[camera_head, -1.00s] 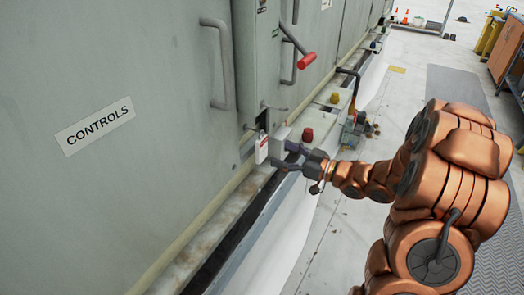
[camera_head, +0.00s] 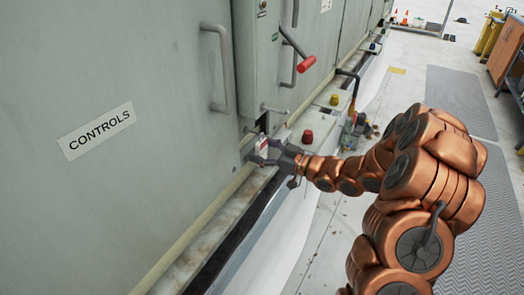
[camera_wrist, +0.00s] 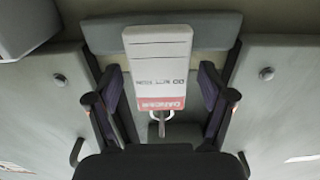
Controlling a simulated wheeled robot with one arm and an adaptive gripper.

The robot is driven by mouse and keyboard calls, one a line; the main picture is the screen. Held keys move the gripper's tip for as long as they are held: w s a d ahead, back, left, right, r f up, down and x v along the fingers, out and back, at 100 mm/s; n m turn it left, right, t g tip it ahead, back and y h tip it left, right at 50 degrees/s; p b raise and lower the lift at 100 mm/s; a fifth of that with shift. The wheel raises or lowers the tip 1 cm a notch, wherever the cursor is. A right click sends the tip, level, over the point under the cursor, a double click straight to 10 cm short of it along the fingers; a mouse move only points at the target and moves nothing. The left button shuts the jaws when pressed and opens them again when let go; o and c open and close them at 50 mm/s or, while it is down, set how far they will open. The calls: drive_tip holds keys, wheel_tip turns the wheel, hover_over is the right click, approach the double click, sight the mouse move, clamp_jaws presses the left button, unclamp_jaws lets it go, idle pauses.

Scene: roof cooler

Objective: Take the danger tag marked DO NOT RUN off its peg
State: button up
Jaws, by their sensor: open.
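The danger tag (camera_wrist: 158,65) is white with a red band and shows upside down in the wrist view, with "DO NOT RUN" lettering faintly readable. A ring (camera_wrist: 161,115) is at its red end, by the peg; how they join is hard to see. My gripper (camera_wrist: 160,95) is open, with one finger on each side of the tag and gaps between fingers and tag. In the head view my gripper (camera_head: 268,155) is at the tag (camera_head: 262,146), low on the grey cabinet, and partly hides it.
The grey cabinet (camera_head: 110,200) carries a CONTROLS label (camera_head: 97,130), bar handles and a red-handled lever (camera_head: 306,62) above my gripper. A red knob (camera_head: 307,137) and a yellow knob (camera_head: 334,100) stand on the ledge beyond.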

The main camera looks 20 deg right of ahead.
drive_tip(key=shift+a, duration=0.1)
drive_tip(key=shift+c, duration=0.4)
drive_tip(key=c, duration=1)
drive_tip(key=shift+r, duration=0.1)
drive_tip(key=shift+r, duration=0.6)
drive_tip(key=v, duration=1.8)
drive_tip(key=shift+r+b, duration=0.3)
drive_tip(key=shift+b, duration=0.05)
drive_tip(key=shift+r+p, duration=0.4)
drive_tip(key=shift+r, duration=0.05)
